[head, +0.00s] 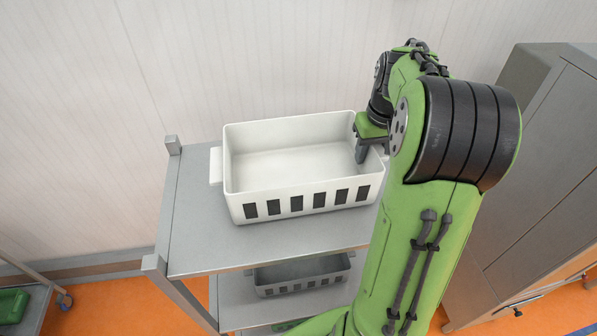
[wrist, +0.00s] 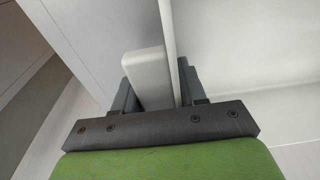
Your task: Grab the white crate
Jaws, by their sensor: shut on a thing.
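The white crate (head: 300,203) stands upright on the top shelf of a grey metal cart. It is empty inside, with a row of dark slots along its front side and a handle tab on its left end. My gripper (head: 368,148) is at the crate's right end, with a finger reaching down inside the wall. In the wrist view my gripper (wrist: 158,88) is shut on the crate's end wall and handle (wrist: 150,78), with one finger on each side. The arm hides part of the crate's right end in the head view.
The crate rests on the cart's top shelf (head: 200,215). A grey bin (head: 300,275) sits on the shelf below. A pale wall (head: 180,70) is close behind the cart. A grey cabinet (head: 540,170) stands at the right. Another cart with a green item (head: 12,305) is at the lower left.

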